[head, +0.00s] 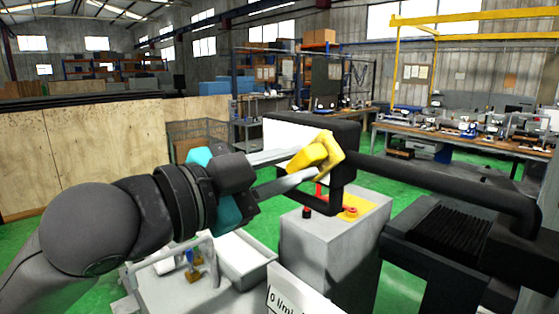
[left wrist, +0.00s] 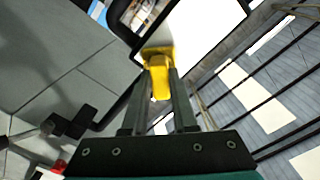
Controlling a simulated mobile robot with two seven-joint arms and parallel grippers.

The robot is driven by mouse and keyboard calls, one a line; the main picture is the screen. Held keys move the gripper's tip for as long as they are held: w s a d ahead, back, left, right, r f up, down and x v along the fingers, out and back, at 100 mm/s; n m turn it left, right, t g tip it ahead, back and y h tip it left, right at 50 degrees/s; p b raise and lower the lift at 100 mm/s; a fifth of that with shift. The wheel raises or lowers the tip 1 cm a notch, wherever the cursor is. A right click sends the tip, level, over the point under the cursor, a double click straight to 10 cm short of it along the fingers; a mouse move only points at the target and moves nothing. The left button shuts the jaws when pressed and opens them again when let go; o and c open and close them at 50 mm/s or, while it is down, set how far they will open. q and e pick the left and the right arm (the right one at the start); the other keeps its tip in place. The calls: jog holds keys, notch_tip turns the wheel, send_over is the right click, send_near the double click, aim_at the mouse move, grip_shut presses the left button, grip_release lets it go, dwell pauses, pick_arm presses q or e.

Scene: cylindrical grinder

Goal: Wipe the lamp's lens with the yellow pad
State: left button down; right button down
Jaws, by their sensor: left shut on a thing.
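My left gripper (head: 305,165) reaches in from the left and is shut on the yellow pad (head: 318,154). The pad sticks out past the fingertips, and it also shows between them in the left wrist view (left wrist: 159,78). The lamp is a dark framed head (head: 343,135) with a bright white lens (head: 285,133). In the left wrist view the lens (left wrist: 205,25) lies just beyond the pad, and the pad's far edge overlaps its lower edge. I cannot tell whether they touch. My right gripper is out of view.
A thick black arm (head: 450,178) runs to the lamp from the right. Below stands a grey cabinet (head: 325,245) with a yellow panel (head: 368,205) and red and black buttons. A white tray (head: 240,257) lies at lower left. A workbench (head: 460,140) stands behind at right.

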pick_arm(q)
jog(key=shift+s+d, duration=0.15)
jog(key=shift+w+a, duration=4.25)
jog(key=shift+a, duration=0.05)
jog(key=shift+s+a, duration=0.1)
jog(key=shift+b+v, duration=1)
jog(key=shift+v, duration=1.9)
